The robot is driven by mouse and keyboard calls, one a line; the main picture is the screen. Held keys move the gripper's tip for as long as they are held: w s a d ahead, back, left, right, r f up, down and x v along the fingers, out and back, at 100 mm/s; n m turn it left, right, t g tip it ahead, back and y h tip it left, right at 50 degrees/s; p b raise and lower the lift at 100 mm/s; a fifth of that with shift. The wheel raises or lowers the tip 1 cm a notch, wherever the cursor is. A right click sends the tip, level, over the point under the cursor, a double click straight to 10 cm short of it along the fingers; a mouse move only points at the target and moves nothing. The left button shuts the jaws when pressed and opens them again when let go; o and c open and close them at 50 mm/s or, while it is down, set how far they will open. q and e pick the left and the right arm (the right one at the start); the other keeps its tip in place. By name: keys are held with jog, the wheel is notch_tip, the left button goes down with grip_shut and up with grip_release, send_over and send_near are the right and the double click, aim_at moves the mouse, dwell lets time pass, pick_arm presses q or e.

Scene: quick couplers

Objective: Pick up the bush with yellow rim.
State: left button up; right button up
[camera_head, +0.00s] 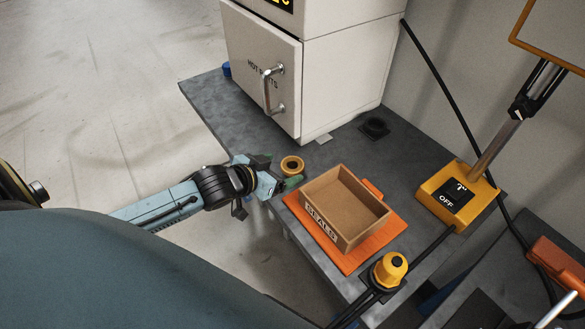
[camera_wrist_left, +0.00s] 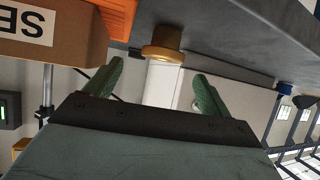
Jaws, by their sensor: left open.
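The bush with yellow rim (camera_head: 292,165) is a short ring with a dark hole. It stands on the grey table between the cabinet and the cardboard box. In the left wrist view the bush (camera_wrist_left: 162,53) appears ahead, between the two green fingers and beyond their tips. My left gripper (camera_head: 284,185) is at the table's front edge, just short of the bush on its near side. It also shows in the left wrist view (camera_wrist_left: 158,80), with its fingers apart and nothing between them. My right gripper cannot be made out in either view.
A cardboard box (camera_head: 318,237) sits on an orange mat (camera_head: 364,249) right of the bush. A white cabinet (camera_head: 335,75) with a metal handle (camera_head: 268,90) stands behind. A yellow unit marked OFF (camera_head: 432,190) is at the right. The grey table (camera_head: 222,107) is clear at the left.

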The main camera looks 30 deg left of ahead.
aim_at(296, 164)
pick_arm(q)
jog(key=b+x, duration=0.1)
jog(key=x, duration=0.3)
jog(key=shift+w+a+f, duration=0.1)
jog(key=shift+w+f, duration=0.15)
jog(key=c, duration=1.1)
